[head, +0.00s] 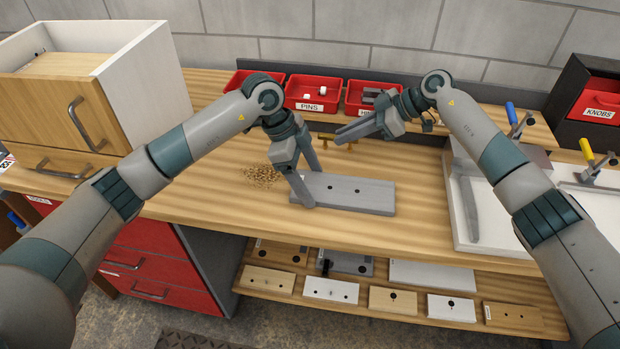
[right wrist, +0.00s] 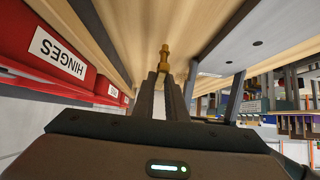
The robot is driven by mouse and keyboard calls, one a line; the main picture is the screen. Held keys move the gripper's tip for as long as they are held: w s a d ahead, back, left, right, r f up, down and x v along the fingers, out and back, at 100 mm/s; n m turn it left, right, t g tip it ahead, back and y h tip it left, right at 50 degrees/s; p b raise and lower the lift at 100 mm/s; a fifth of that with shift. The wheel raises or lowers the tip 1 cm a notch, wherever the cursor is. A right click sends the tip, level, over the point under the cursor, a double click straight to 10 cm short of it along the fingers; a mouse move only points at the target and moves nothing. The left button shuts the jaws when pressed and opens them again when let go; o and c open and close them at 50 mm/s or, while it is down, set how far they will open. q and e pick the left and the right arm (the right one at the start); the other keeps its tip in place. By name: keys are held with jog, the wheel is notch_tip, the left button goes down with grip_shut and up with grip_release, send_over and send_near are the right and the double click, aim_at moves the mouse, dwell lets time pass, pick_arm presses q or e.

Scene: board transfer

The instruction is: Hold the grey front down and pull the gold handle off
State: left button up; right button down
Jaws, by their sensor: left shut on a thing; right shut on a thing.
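The grey front (head: 375,196) lies flat on the wooden bench, with two dark holes in its bare top; it also shows in the right wrist view (right wrist: 235,50). My left gripper (head: 312,189) is shut on its left end, one finger at the near edge and one at the far edge. My right gripper (head: 342,136) is shut on the gold handle (head: 352,147), behind the front and apart from it. In the right wrist view the handle (right wrist: 164,56) sticks out beyond the fingertips (right wrist: 163,82). The fingers hide much of the handle in the head view.
Red bins stand at the back, one labelled PINS (head: 312,96). Wood chips (head: 262,176) lie left of the front. A wooden cabinet (head: 90,100) stands at the left, a white tray (head: 462,225) at the right. Several boards lie on the shelf below. Bench in front is clear.

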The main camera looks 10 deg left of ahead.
jog(key=shift+f, duration=1.25)
jog(key=c, duration=1.7)
grip_release()
jog(key=shift+d+r, duration=0.1)
jog(key=v, duration=1.1)
jog(key=shift+d+r, duration=0.2)
jog(key=shift+d, duration=0.05)
pick_arm(q)
jog(key=o, duration=1.3)
